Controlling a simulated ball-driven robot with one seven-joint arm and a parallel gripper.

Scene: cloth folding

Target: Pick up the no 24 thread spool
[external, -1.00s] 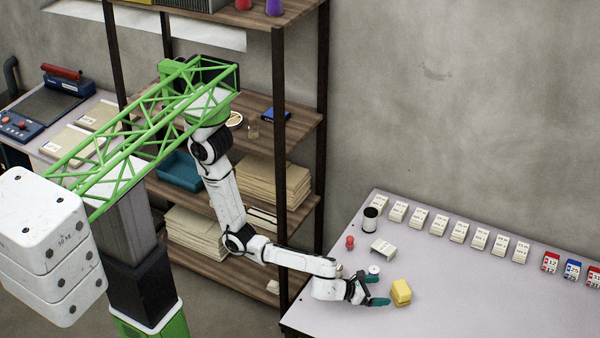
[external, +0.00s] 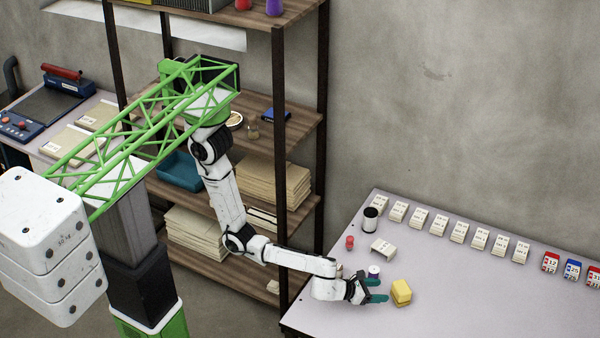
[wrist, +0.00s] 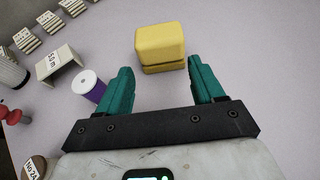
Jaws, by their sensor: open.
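A small spool with a white top and purple thread (wrist: 88,85) stands on the table, just left of my left finger in the wrist view. In the external view the spool (external: 374,271) is just behind the upper finger. No number is readable on it. My gripper (external: 377,290) is open and empty, low over the table. In the wrist view its teal fingers (wrist: 160,74) point towards a yellow block (wrist: 160,45), which lies just beyond the fingertips.
A white stand marked 50 m (wrist: 60,66), a red object (external: 350,242) and a dark-and-white cylinder (external: 370,219) are at the table's left. A row of white label stands (external: 459,233) lines the back edge. The table right of the yellow block is clear.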

